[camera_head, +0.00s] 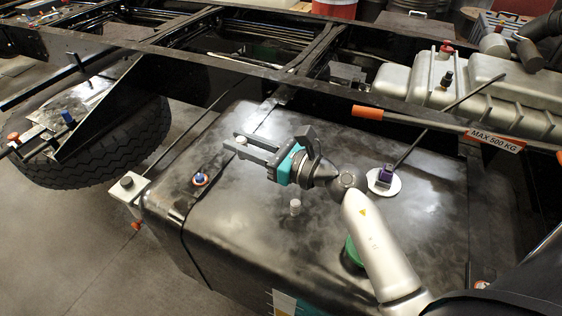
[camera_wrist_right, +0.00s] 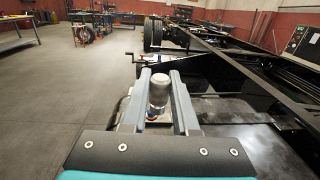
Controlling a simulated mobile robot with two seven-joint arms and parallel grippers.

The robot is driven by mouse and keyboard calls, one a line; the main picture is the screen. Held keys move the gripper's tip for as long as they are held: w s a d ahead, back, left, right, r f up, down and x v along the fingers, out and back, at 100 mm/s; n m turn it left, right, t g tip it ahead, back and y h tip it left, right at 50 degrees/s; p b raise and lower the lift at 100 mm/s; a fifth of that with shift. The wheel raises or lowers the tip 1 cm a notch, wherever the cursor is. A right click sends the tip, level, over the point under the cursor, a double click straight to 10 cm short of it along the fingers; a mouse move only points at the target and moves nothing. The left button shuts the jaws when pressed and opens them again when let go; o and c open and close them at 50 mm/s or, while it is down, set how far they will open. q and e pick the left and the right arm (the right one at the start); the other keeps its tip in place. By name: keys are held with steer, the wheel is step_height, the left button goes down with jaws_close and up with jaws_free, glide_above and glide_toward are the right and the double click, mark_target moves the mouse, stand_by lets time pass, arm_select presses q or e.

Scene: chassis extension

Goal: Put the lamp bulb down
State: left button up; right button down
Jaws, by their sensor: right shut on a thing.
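The lamp bulb (camera_head: 241,140) is a small pale grey cylinder between the fingertips of my right gripper (camera_head: 238,143). In the right wrist view the bulb (camera_wrist_right: 158,86) is upright between both fingers of the gripper (camera_wrist_right: 160,76). My right gripper is shut on it and holds it over the dark tank (camera_head: 240,225), towards the tank's far left part. The gap between bulb and tank is hard to judge. My left gripper is not in view.
A small grey cylinder (camera_head: 295,207) stands on the tank. A blue-topped part (camera_head: 199,178) with a reddish ring and a purple part on a white disc (camera_head: 384,178) are also there. Black frame rails (camera_head: 280,75) run behind. An orange-ended bar (camera_head: 440,122) crosses at right.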

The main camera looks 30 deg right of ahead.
steer(key=shift+w+a+r+m+t+h+p, duration=0.9)
steer(key=shift+w+r+m+t+h+p, duration=0.7)
steer(key=shift+m+h+p, duration=2.45)
steer(key=f+n+b, duration=0.1)
steer(key=f+b, duration=0.7)
steer(key=f, duration=0.2)
steer(key=f+n+b, duration=0.1)
steer(key=f+b, duration=0.7)
steer(key=f, duration=0.1)
steer(key=shift+s+f+h+b, duration=0.2)
steer(key=shift+f+h+b, duration=0.15)
steer(key=shift+f, duration=0.05)
